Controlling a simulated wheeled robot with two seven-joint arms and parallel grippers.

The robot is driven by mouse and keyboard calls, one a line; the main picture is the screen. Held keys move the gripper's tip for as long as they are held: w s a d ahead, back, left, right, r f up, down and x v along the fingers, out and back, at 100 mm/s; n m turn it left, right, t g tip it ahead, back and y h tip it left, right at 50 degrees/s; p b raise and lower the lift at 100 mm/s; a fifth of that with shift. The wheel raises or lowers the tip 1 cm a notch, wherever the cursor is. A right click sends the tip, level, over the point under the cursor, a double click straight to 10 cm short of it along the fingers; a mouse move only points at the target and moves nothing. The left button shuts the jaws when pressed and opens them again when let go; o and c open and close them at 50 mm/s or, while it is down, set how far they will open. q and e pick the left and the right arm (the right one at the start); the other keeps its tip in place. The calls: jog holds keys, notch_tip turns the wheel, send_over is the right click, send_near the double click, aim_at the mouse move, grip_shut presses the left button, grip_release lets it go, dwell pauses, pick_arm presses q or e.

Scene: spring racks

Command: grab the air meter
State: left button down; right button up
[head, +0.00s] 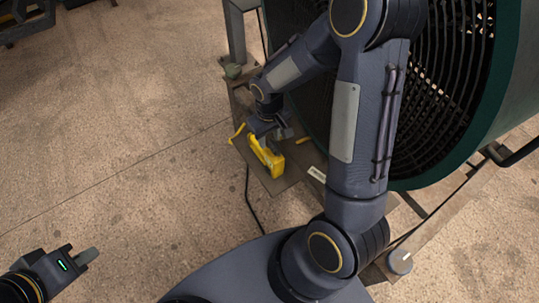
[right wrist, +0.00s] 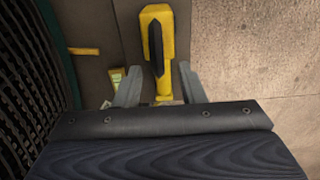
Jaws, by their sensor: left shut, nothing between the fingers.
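The air meter (head: 266,157) is a yellow hand-held tool with a dark strip along it. It lies on a metal plate at the foot of the large fan, and in the right wrist view (right wrist: 153,30) it is upper centre. My right gripper (head: 276,137) is over it in the head view, partly hidden by its own wrist. In the right wrist view the fingers (right wrist: 159,67) are apart, one on each side of the yellow body, with gaps visible. My left gripper (head: 88,257) is shut and empty at the lower left, far from the meter.
A big green-rimmed fan (head: 440,100) with a dark grille stands close to the right arm. A metal base plate (head: 277,184) lies under the meter, with a small yellow piece (head: 303,140) on it. A black cable (head: 250,195) runs along the floor.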

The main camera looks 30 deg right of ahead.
notch_tip(320, 180, down, 2)
jog(key=shift+f, duration=0.2)
grip_shut()
